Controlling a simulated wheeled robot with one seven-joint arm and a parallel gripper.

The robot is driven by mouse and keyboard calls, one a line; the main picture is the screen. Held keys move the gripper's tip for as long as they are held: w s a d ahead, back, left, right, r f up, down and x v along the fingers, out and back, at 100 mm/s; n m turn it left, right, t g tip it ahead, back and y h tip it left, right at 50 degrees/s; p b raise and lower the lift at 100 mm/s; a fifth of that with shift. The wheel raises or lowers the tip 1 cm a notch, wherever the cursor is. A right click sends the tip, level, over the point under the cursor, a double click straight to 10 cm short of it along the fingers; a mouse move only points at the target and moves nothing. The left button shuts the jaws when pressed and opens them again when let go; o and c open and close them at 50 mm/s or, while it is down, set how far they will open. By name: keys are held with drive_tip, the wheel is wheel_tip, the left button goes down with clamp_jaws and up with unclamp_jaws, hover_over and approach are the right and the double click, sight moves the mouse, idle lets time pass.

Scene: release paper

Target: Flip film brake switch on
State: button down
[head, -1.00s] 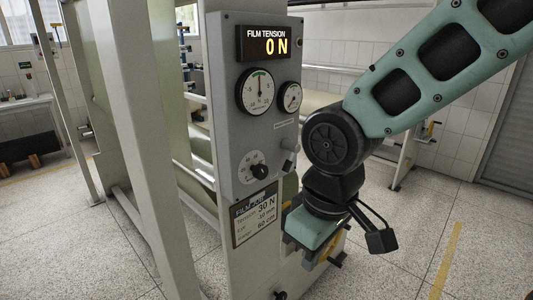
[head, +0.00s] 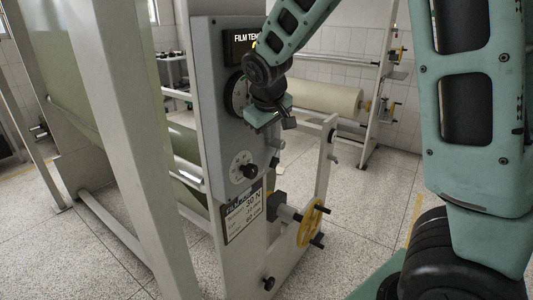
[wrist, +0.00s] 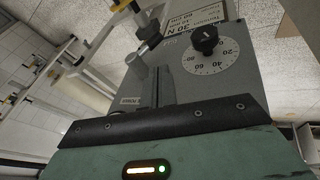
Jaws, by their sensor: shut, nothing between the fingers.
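The film brake switch (head: 277,143) shows in the head view as a small lever on the right part of the grey control panel (head: 212,90). A lever with a dark end (wrist: 148,45), beside a small label too blurred to read surely, shows in the wrist view. My gripper (head: 264,118) is shut and empty, just above the switch and in front of the gauge. Contact with the switch cannot be told. My arm hides most of the gauges and part of the film tension display (head: 240,42).
A numbered dial (head: 243,167) sits low on the panel; it also shows in the wrist view (wrist: 210,55). Below are a job card (head: 243,212) and a yellow handwheel (head: 311,222). A film roll (head: 325,98) lies behind.

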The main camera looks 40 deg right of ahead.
sight(274, 162)
drive_tip(key=p+x, duration=0.3)
drive_tip(key=x, duration=0.7)
drive_tip(key=shift+d+f+b, duration=0.1)
drive_tip(key=shift+f+b, duration=0.3)
drive_tip(key=shift+b, duration=0.1)
idle(0.3)
drive_tip(key=f+b, duration=0.1)
drive_tip(key=b, duration=0.2)
drive_tip(key=shift+d+f, duration=0.35)
drive_tip(key=shift+f, duration=0.05)
drive_tip(key=shift+w+d+f+b, duration=0.25)
drive_tip(key=shift+d+f+b, duration=0.4)
drive_tip(key=shift+b, duration=0.5)
drive_tip(key=shift+w+d+f+b, duration=0.1)
drive_tip(key=shift+d+f+b, duration=0.1)
drive_tip(key=shift+b, duration=0.5)
drive_tip(key=shift+d+b, duration=0.1)
drive_tip(key=shift+b, duration=0.2)
drive_tip(key=shift+r, duration=0.15)
